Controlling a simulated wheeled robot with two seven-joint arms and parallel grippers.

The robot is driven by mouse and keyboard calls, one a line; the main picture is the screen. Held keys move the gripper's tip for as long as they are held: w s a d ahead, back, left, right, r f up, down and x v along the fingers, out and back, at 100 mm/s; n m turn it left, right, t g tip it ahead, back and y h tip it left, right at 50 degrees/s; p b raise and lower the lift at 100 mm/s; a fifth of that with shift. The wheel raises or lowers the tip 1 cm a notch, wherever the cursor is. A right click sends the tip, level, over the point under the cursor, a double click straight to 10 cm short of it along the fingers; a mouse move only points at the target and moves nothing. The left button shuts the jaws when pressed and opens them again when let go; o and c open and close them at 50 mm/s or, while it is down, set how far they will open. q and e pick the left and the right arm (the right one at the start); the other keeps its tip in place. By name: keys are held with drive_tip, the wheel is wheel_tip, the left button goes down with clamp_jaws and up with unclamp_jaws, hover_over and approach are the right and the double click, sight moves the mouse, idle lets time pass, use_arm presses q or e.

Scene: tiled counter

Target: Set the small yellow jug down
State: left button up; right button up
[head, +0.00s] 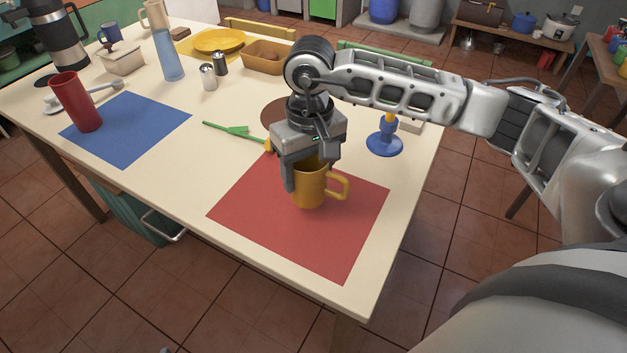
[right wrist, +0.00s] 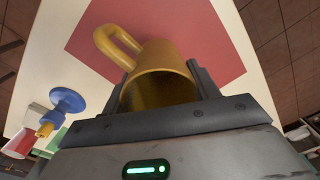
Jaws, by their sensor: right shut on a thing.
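The small yellow jug (head: 309,188) is upright over the red mat (head: 344,243), with its handle to the right. My right gripper (head: 304,182) points down from above and is shut on the jug. I cannot tell whether the jug's base touches the mat. In the right wrist view the jug (right wrist: 160,75) sits between the two fingers, its open mouth towards the camera and its handle at upper left, with the red mat (right wrist: 205,35) behind it. My left gripper is not in view.
A blue mat (head: 130,135) with a red cup (head: 76,101) lies at left. A green brush (head: 235,132) and a blue stand (head: 384,144) are near the gripper. Salt and pepper shakers (head: 208,76), a blue bottle (head: 170,58) and a brown basket (head: 265,57) stand farther back.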

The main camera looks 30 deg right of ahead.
sight(314, 185)
drive_tip(key=shift+d+f, duration=0.2)
drive_tip(key=shift+f, duration=0.05)
drive_tip(key=f, duration=0.3)
drive_tip(key=shift+d+f+p, duration=0.1)
drive_tip(key=shift+d+p, duration=0.2)
drive_tip(key=shift+p, duration=0.05)
drive_tip(key=shift+f, duration=0.3)
drive_tip(key=shift+f, duration=0.2)
drive_tip(key=o, duration=1)
drive_tip(key=shift+r, duration=0.1)
